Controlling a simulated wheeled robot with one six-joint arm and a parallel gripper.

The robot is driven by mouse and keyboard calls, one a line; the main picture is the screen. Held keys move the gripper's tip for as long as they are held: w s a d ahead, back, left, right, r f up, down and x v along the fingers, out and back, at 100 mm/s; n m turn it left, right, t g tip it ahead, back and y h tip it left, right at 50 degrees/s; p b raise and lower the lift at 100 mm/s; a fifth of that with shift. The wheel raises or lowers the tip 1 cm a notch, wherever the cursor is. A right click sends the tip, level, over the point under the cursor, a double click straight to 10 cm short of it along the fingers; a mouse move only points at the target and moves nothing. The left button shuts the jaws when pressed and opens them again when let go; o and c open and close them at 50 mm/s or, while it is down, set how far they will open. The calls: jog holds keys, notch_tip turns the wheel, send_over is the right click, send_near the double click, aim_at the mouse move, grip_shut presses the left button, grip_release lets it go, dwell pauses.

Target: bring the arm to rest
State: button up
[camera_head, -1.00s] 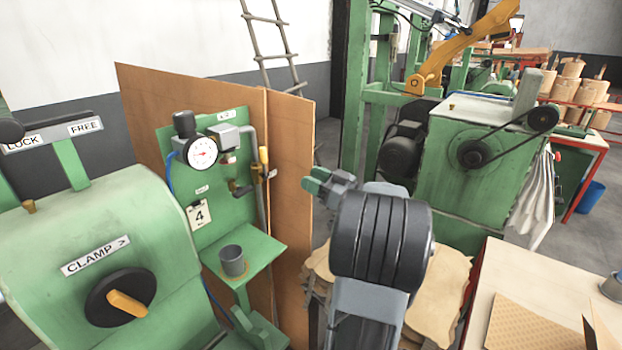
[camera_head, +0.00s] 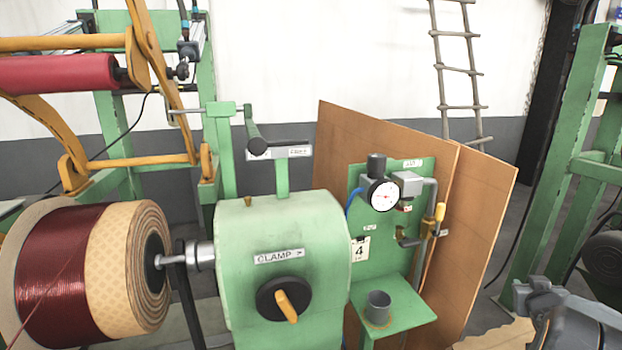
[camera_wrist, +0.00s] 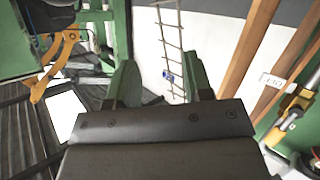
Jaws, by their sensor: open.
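My gripper (camera_head: 522,294) shows at the lower right of the head view, at the end of my grey arm. In the wrist view my gripper (camera_wrist: 160,80) has its two green fingers well apart, with nothing between them. The fingers point toward the white wall and the ladder (camera_wrist: 170,45). In the head view my gripper appears to the right of the brown board's lower edge; I cannot tell the exact gap. Most of my arm is cut off by the frame's corner.
A green clamp housing (camera_head: 285,225) stands at centre, with a wound coil (camera_head: 60,270) to its left. A gauge panel (camera_head: 365,200) with a small shelf holding a grey cup (camera_head: 378,305) stands before a brown board (camera_head: 485,195). Green frame posts (camera_head: 560,170) rise at right.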

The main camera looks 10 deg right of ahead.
jog(key=s+a+f+g+y+p, duration=0.1)
jog(key=s+a+f+g+y, duration=0.2)
jog(key=a, duration=0.6)
jog(key=s+a+f+g+y, duration=0.15)
jog(key=a+g, duration=0.25)
jog(key=a, duration=0.5)
jog(key=s+a+r+n+y, duration=0.1)
jog(key=s+a+n+y, duration=0.1)
jog(key=a, duration=0.8)
jog(key=s+a+r+n+y+p, duration=0.1)
jog(key=s+a+r+n+y, duration=0.1)
jog(key=a, duration=0.9)
jog(key=shift+s+g, duration=0.4)
jog(key=shift+s, duration=0.1)
